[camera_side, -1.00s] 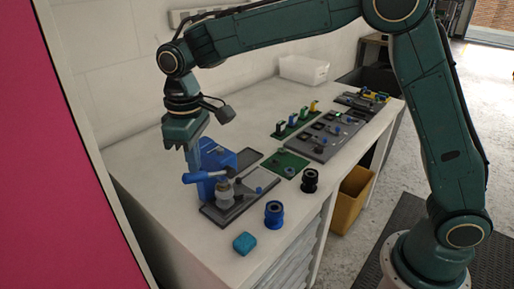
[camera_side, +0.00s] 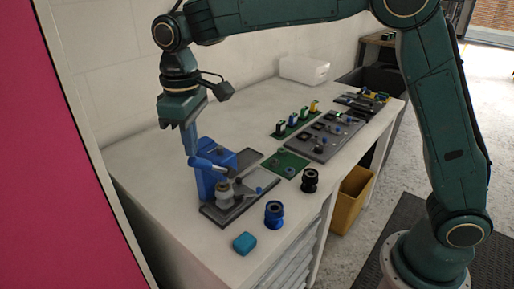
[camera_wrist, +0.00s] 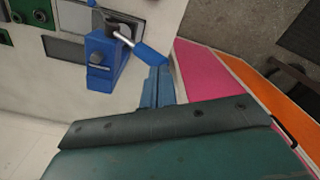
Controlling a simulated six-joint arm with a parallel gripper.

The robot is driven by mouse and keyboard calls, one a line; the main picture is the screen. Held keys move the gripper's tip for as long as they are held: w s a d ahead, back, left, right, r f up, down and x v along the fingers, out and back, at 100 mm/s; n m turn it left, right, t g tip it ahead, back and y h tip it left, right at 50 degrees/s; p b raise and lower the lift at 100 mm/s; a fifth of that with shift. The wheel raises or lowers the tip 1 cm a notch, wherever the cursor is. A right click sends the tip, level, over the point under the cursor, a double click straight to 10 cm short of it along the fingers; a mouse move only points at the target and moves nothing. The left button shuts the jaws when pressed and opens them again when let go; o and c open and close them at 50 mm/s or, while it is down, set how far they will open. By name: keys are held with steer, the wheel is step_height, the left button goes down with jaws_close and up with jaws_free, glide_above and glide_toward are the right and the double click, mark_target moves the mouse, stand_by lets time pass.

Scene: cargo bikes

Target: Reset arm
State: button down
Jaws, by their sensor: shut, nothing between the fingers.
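The lever (camera_side: 209,165) of the press sticks out to the left, close to the fingertips. In the wrist view the shut fingers (camera_wrist: 158,88) are beside the blue lever handle (camera_wrist: 150,53), and I cannot tell whether they touch. The blue press body (camera_wrist: 103,62) is to their left there. A grey cylindrical part (camera_side: 225,192) is on the press's dark base plate (camera_side: 238,207).
A blue spool (camera_side: 274,213), a black spool (camera_side: 310,180) and a teal block (camera_side: 245,243) stand near the bench's front edge. Green and grey boards (camera_side: 325,140) with parts lie farther back. A white bin (camera_side: 304,70) is by the wall. The bench's left side is clear.

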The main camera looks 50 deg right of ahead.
steer(key=shift+s+d+r, duration=0.25)
steer(key=shift+d+r, duration=0.05)
steer(key=shift+d, duration=0.1)
steer(key=s+d+r+m+t, duration=0.2)
steer(key=s+d+r, duration=0.3)
steer(key=s+d, duration=0.15)
steer(key=s+d+f+m+t, duration=0.1)
steer(key=s+d+m, duration=0.1)
steer(key=s+d, duration=0.4)
steer(key=s+d+f+m+t, duration=0.2)
steer(key=s+d, duration=0.4)
steer(key=s, duration=0.8)
steer(key=shift+t, duration=0.3)
